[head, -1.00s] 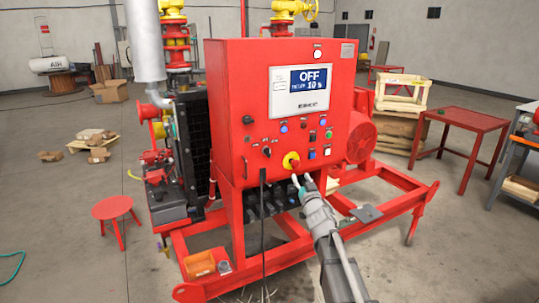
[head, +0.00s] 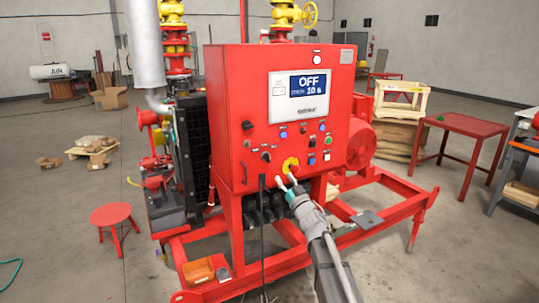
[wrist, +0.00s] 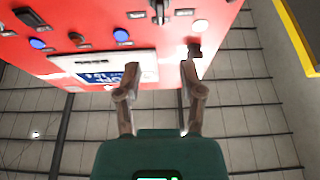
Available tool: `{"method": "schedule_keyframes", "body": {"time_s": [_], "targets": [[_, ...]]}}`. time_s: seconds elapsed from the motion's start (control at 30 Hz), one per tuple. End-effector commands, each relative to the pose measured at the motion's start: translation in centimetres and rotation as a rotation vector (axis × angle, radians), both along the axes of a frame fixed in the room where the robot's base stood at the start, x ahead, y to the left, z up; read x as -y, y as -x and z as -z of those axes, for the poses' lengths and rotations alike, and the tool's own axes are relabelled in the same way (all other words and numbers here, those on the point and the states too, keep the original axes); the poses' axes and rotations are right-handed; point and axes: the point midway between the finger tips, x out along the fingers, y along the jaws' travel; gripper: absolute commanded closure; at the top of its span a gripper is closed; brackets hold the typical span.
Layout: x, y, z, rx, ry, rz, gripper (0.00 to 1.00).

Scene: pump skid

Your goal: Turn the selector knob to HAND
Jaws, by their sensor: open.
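The selector knob (head: 266,157) is a small black knob low on the front of the red control panel, left of the yellow-ringed emergency stop. Small labels sit above it, too small to read. A dark handle (wrist: 159,10) at the top edge of the wrist view may be this knob. My gripper (head: 285,180) is open and empty, in front of the panel, below and right of the knob and apart from it. In the wrist view, my gripper (wrist: 160,75) has its two fingers spread, with the panel beyond. The knob's setting cannot be read.
The display (head: 298,94) reads OFF. The yellow-ringed emergency stop (head: 291,164) is close above my fingers. Buttons and switches crowd the panel. A black cable (head: 262,220) hangs below the knob. Red skid rails (head: 370,232) run underneath. A red stool (head: 116,216) stands left.

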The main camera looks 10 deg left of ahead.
Motion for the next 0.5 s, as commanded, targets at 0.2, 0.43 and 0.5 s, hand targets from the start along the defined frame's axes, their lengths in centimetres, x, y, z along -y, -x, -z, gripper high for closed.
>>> {"method": "schedule_keyframes", "body": {"time_s": [0.2,0.43,0.5], "targets": [[-1.2,-1.9,-1.1,-0.001,-0.002,0.000,0.49],[-3.0,-4.5,-2.4,0.000,0.000,-0.001,0.49],[-3.6,-5.4,-2.8,0.000,0.000,-0.001,0.49]]}}
